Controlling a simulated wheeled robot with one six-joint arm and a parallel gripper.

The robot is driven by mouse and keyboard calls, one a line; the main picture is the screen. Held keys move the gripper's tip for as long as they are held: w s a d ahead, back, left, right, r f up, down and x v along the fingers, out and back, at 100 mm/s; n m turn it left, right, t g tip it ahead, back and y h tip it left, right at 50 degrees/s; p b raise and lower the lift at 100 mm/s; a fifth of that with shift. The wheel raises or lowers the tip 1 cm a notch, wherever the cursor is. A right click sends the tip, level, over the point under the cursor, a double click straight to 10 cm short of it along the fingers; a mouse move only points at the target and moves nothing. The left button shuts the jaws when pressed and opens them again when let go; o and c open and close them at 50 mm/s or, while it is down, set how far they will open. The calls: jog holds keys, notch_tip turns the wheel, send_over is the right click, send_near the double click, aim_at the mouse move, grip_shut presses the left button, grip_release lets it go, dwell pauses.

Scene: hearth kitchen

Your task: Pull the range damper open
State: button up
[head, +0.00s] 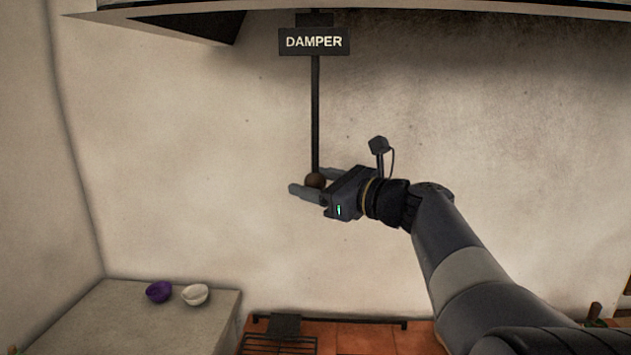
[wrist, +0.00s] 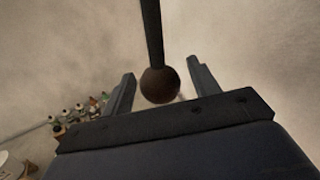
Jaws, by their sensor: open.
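The damper pull is a dark rod (head: 315,110) hanging straight down from under the hood, below a black sign (head: 314,41) reading DAMPER. A round brown knob (head: 315,181) is at its lower end. My gripper (head: 312,183) is open, with one finger on each side of the knob.
The hood edge (head: 400,8) runs across the top. An orange tiled surface with a dark rail (head: 340,320) lies below. The wall around the rod is clear.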

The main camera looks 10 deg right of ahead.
grip_shut()
notch_tip(320, 180, down, 8)
jog(key=b, duration=0.5)
jog(key=shift+r, duration=0.15)
dwell(0.4)
jog(key=shift+c, duration=1.7)
grip_release()
jog(key=o, duration=0.3)
jog(key=shift+r, duration=0.1)
jog(key=shift+o, duration=0.2)
jog(key=b+v, duration=0.2)
jog(key=v, duration=0.9)
jog(key=shift+w+a, duration=0.1)
jog(key=shift+w, duration=0.1)
